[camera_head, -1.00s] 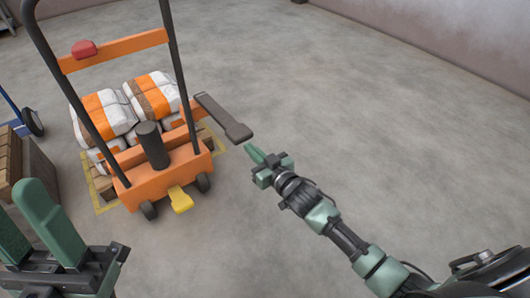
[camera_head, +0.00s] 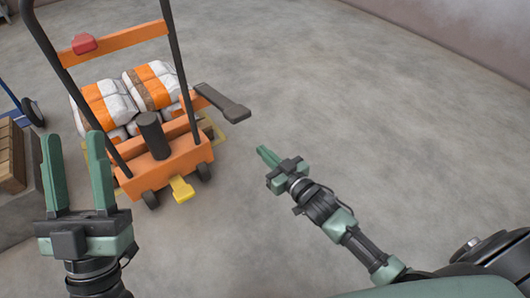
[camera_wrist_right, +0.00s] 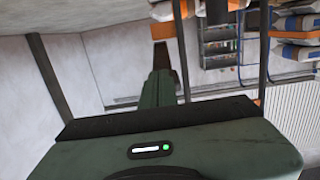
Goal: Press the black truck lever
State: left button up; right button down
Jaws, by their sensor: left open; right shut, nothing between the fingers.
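The orange pallet truck (camera_head: 165,172) stands at the upper left with two upright dark handle posts. Its black lever (camera_head: 224,101), a flat dark paddle, sticks out from the truck's right side. My right gripper (camera_head: 265,154) is shut and empty, below and right of the lever's end, with a gap of floor showing between them. In the right wrist view its shut green fingers (camera_wrist_right: 162,85) point away from the camera, with a dark piece partly behind them. My left gripper (camera_head: 71,142) is open and empty, in front of the truck's left side.
White and orange bags (camera_head: 150,86) lie on the truck's load. A yellow pedal (camera_head: 182,188) sits low at its front, and a red knob (camera_head: 84,43) on its crossbar. A wooden crate (camera_head: 12,158) is at the left edge. Floor to the right is clear.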

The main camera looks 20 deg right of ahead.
dwell(0.4)
